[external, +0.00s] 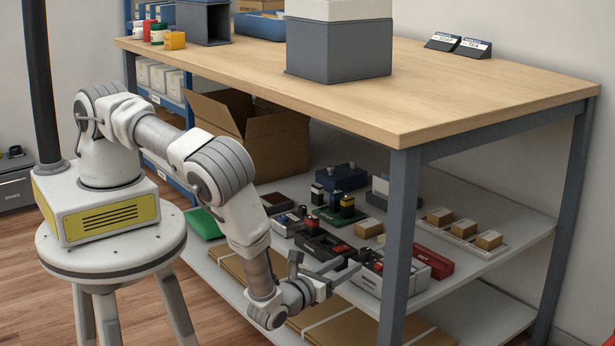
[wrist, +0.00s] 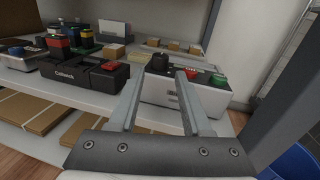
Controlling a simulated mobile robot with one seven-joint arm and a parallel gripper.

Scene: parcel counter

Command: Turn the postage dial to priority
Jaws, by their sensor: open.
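In the wrist view, a pale grey box (wrist: 212,100) sits on the lower shelf. A black knob (wrist: 160,62), which looks like the postage dial, stands on its left end; a red button and a green button (wrist: 218,80) are to its right. No setting marks can be read. My gripper (wrist: 160,72) is open and empty, with its two fingers pointing at the knob from the near side. I cannot tell whether they touch it. In the external view, my gripper (external: 350,268) reaches in over the shelf's front edge, and the knob is hard to make out there.
A dark box with a red button (wrist: 108,67) stands just left of the dial box. Several stamps and small cartons (external: 440,216) lie farther back on the shelf. The wooden tabletop (external: 470,85) is overhead, and a grey table leg (external: 400,230) stands close on the right.

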